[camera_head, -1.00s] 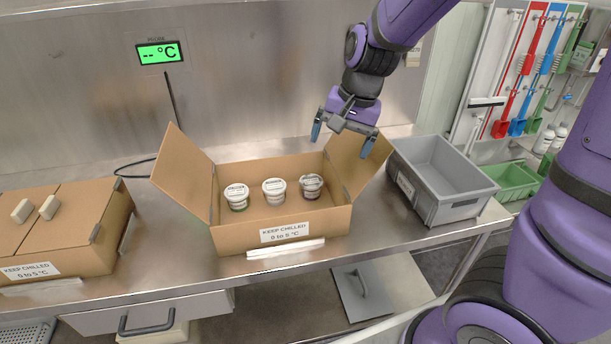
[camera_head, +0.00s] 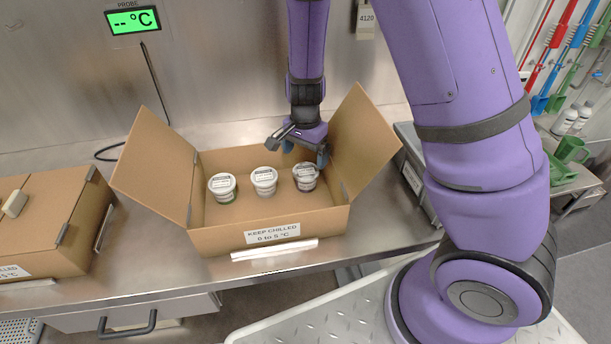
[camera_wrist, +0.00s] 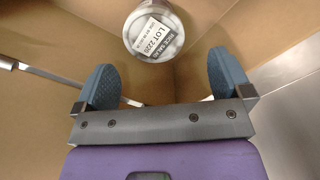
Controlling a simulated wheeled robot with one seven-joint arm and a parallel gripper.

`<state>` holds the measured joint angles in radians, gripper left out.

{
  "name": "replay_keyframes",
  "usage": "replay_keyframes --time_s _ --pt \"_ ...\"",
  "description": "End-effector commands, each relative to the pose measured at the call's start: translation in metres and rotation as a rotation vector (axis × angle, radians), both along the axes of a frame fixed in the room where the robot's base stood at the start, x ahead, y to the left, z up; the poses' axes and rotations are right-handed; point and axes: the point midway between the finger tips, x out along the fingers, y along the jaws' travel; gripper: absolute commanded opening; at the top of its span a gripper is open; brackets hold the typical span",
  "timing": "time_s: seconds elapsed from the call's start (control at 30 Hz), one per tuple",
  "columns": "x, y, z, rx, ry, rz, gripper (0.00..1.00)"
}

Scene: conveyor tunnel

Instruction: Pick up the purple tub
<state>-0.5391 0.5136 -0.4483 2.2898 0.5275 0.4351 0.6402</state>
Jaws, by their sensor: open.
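Three small white-lidded tubs stand upright in a row in the open cardboard box (camera_head: 215,240): a left tub (camera_head: 222,187), a middle tub (camera_head: 264,181) and a right tub (camera_head: 306,177). No tub looks clearly purple; the right one looks darker-sided. My gripper (camera_head: 297,149) is open and empty, just behind and above the right tub, inside the box's back right part. In the wrist view one tub (camera_wrist: 153,28) with a printed lid label lies beyond the open fingertips (camera_wrist: 165,78), apart from them; it appears to be the right tub.
The box's side flaps (camera_head: 157,165) stand raised, the right flap (camera_head: 362,138) close beside my gripper. A closed carton (camera_head: 45,225) sits at left. The steel wall stands behind the box.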

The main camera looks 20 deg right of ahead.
Motion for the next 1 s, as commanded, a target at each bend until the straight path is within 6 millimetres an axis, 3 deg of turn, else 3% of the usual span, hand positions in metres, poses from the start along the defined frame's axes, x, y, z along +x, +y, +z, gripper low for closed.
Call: replay_keyframes --time_s 0.1,0.37,0.7,1.0 --pt "0.000 0.000 -0.017 0.000 0.002 -0.001 0.97" --pt "-0.002 0.000 -0.033 0.000 0.001 0.000 0.97" --pt "-0.008 0.001 -0.075 0.000 0.001 0.000 0.97" --pt "-0.008 0.001 -0.078 0.001 -0.001 0.001 0.97"
